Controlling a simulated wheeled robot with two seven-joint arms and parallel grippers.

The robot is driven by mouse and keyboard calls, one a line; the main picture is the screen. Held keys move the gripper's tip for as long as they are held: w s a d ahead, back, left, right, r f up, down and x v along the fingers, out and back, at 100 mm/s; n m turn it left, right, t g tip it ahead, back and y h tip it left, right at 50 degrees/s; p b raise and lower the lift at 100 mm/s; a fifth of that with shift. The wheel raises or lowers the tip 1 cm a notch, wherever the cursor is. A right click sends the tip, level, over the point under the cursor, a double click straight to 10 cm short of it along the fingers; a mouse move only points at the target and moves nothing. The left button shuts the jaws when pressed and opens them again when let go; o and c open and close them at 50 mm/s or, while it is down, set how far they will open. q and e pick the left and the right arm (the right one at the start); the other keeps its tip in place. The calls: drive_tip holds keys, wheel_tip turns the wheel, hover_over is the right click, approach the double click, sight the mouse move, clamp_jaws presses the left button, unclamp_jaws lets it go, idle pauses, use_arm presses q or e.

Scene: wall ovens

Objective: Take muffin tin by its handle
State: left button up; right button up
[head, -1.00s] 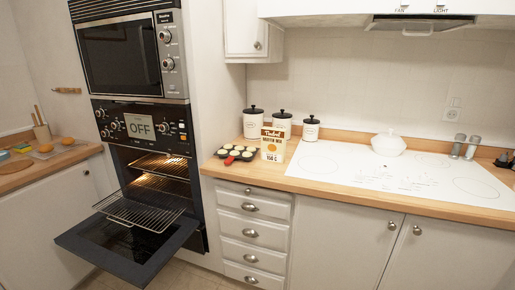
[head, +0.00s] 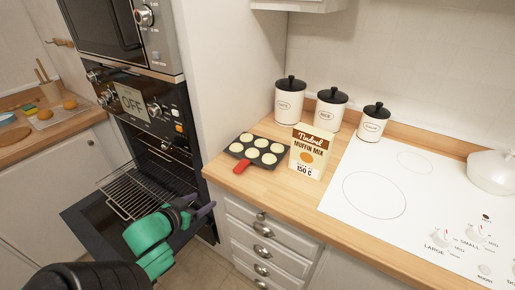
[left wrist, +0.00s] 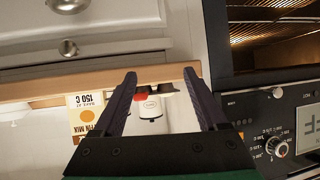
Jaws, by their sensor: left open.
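The muffin tin (head: 258,150) is dark, holds several pale muffins, and lies on the wooden counter left of the muffin mix box (head: 313,153). Its red handle (head: 242,167) points toward the counter's front left edge in the head view. My left gripper (head: 204,208) is open and empty, in front of and below the counter edge, apart from the tin. In the upside-down left wrist view, the red handle (left wrist: 140,97) shows between the open fingers (left wrist: 160,76), beyond the counter edge; most of the tin is hidden there. My right gripper is not in view.
The open oven door (head: 85,222) and pulled-out rack (head: 130,192) lie beside and below my left arm. White canisters (head: 290,100) stand behind the tin. Drawers (head: 262,232) are below the counter edge (head: 265,205). The cooktop (head: 400,185) is to the right.

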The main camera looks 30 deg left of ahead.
use_arm(q)
drive_tip(key=t+h, duration=0.1)
approach(237, 169)
drive_tip(key=shift+m+t, duration=0.3)
drive_tip(key=shift+m, duration=0.1)
drive_tip(key=x, duration=0.4)
drive_tip(key=shift+w+d+f, duration=0.15)
drive_tip(key=shift+w+f, duration=0.05)
drive_tip(key=shift+f, duration=0.2)
drive_tip(key=x, duration=0.6)
drive_tip(key=shift+f, duration=0.1)
drive_tip(key=shift+s, duration=0.2)
drive_tip(key=c, duration=0.7)
clamp_jaws()
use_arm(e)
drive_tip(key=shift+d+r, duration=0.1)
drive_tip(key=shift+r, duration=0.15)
